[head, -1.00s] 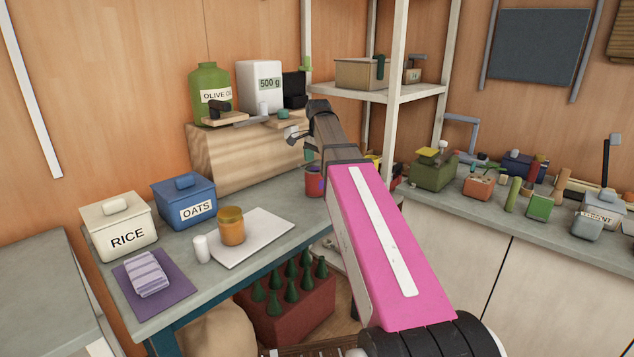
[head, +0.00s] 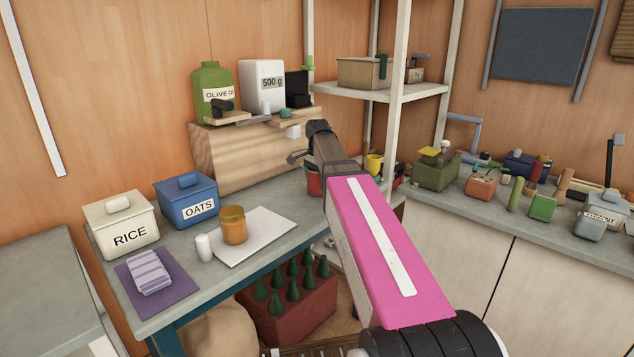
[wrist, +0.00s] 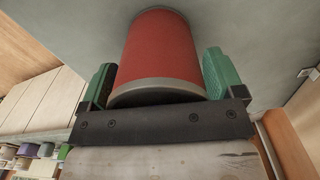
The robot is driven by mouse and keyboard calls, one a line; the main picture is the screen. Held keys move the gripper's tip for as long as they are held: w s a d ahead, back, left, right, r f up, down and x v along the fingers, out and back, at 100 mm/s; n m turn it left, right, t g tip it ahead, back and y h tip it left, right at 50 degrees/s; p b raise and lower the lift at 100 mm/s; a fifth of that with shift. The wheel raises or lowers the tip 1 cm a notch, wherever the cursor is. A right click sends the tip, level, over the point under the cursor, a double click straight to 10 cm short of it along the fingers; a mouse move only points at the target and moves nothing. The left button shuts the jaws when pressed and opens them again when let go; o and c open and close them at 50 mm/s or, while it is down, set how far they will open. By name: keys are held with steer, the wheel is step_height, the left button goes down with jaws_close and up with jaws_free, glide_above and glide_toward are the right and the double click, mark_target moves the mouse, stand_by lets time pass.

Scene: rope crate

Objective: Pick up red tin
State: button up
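The red tin (wrist: 160,50) fills the upper middle of the wrist view, with a grey rim at its near end. My gripper (wrist: 162,62) has its two green fingers on either side of the tin. Only narrow gaps show between the fingers and the tin's sides; the fingers look open, and contact is hard to make out. In the head view the tin (head: 314,180) stands on the grey counter, partly hidden behind my pink arm.
A yellow cup (head: 374,164) is just right of the tin, behind my arm. A wooden block (head: 240,158) stands behind on the counter (head: 275,195). A white board (head: 265,232) with an orange jar (head: 233,225) lies to the left.

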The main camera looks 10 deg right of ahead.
steer(key=c, duration=0.7)
steer(key=shift+r, duration=0.65)
step_height(320, 180, up, 3)
steer(key=shift+f, duration=0.1)
steer(key=s+a+r, duration=0.1)
steer(key=a+r, duration=0.1)
steer(key=a, duration=0.1)
steer(key=s+a+r, duration=0.2)
steer(key=a, duration=0.2)
steer(key=s+a+r, duration=0.2)
steer(key=a+r, duration=0.1)
steer(key=shift+s+a, duration=0.1)
steer(key=shift+a, duration=0.15)
